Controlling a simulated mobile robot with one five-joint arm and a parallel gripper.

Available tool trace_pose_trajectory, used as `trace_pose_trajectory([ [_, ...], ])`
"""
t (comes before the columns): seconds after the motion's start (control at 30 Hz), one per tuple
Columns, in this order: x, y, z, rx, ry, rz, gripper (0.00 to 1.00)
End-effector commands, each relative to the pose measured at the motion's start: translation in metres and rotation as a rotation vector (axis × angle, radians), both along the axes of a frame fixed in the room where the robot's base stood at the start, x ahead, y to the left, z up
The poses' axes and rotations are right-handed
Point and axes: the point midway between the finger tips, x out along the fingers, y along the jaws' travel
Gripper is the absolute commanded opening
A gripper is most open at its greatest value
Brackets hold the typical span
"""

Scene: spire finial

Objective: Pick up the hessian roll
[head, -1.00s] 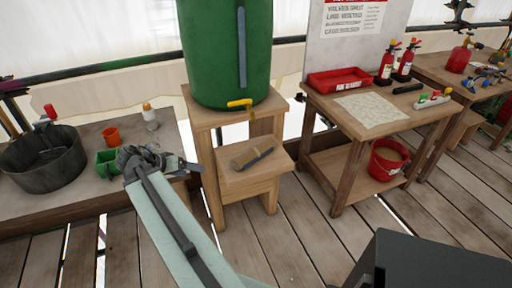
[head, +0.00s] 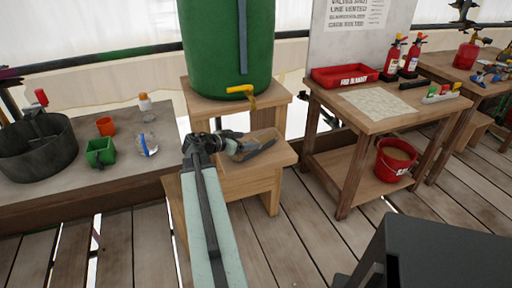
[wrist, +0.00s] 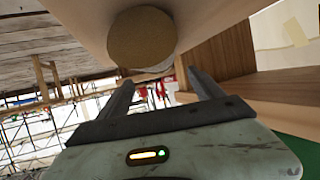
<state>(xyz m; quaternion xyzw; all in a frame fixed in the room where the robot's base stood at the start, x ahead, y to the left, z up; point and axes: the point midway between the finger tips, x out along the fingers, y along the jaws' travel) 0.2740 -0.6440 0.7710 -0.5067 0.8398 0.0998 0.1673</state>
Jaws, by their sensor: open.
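The hessian roll (head: 262,137) is a tan cylinder lying on the low wooden step (head: 285,158) of the stand under the green barrel. In the head view my gripper (head: 236,146) is at the roll's left end and partly hides it. In the wrist view the roll's round brown end (wrist: 142,38) faces the camera, at top centre. My gripper's two dark fingers (wrist: 158,90) are spread apart and empty. The roll's end shows above the gap between the fingertips. I cannot tell whether they touch it.
The green barrel (head: 226,45) with a yellow tap (head: 242,91) stands just above the step. The left bench holds a dark pot (head: 38,148), a green container (head: 100,152), an orange cup (head: 105,126) and a glass jar (head: 147,145). A table with a red tray (head: 345,76) stands to the right.

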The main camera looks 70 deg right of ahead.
Motion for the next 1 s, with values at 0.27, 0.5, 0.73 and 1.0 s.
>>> trace_pose_trajectory([
  [0.27,-0.012,-0.021,-0.018,0.001,0.002,-0.005,0.76],
  [0.5,-0.024,-0.043,-0.025,0.001,0.001,-0.003,0.76],
  [0.73,-0.024,-0.042,-0.024,0.002,0.001,-0.004,0.49],
  [1.0,-0.024,-0.042,-0.024,0.002,0.001,-0.004,0.0],
])
